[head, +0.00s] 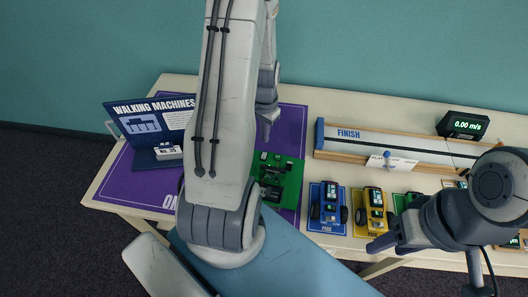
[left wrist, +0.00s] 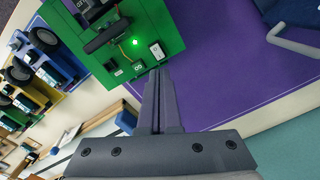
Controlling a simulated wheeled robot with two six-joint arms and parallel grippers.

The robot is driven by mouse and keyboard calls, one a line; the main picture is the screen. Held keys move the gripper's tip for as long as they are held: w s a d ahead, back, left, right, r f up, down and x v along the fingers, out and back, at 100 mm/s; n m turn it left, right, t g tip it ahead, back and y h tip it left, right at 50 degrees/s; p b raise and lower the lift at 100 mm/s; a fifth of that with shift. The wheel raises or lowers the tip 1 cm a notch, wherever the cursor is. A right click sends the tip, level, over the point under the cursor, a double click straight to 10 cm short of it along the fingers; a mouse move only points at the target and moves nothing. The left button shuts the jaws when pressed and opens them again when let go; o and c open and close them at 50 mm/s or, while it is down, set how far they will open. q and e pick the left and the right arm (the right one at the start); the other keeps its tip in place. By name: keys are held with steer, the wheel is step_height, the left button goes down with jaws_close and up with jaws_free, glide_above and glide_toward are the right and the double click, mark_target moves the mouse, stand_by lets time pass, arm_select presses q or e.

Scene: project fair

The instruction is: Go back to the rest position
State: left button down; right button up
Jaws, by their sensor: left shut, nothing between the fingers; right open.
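My left gripper (head: 267,122) hangs above the table, at the far side of the purple mat, partly hidden behind my own left arm. In the left wrist view its fingers (left wrist: 160,100) are together with nothing between them. A green board (left wrist: 150,25) with a lit green light lies on the purple mat near the fingertips. The green board also shows in the head view (head: 290,178). My right gripper (head: 384,244) is at the lower right, over the table's front edge beside the yellow car. It is open and seems empty.
The table (head: 345,97) stands against a teal wall. A blue display board (head: 150,115) stands on the purple mat (head: 125,185) at left. A blue car (head: 328,205) and a yellow car (head: 373,208) sit on pads. Behind them are a track (head: 350,145) and a black timer (head: 462,125).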

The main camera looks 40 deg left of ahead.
stand_by(0.4)
arm_select(q)
steer(key=d+r+m, duration=0.1)
steer(key=d+r, duration=0.3)
steer(key=d, duration=0.3)
steer(key=s+d+r+m, duration=0.1)
steer(key=d+r, duration=0.3)
steer(key=d, duration=0.3)
steer(key=d+r+m, duration=0.2)
steer(key=d+r, duration=0.2)
steer(key=d, duration=0.2)
steer(key=s+d+r+m, duration=0.1)
steer(key=s+d+r, duration=0.2)
steer(key=s+d, duration=0.2)
steer(key=s+d+r+m+h, duration=0.1)
steer(key=s+d+r+m, duration=0.1)
steer(key=s+d, duration=0.4)
steer(key=s+r, duration=0.1)
steer(key=s, duration=0.3)
steer(key=shift+s+r, duration=0.1)
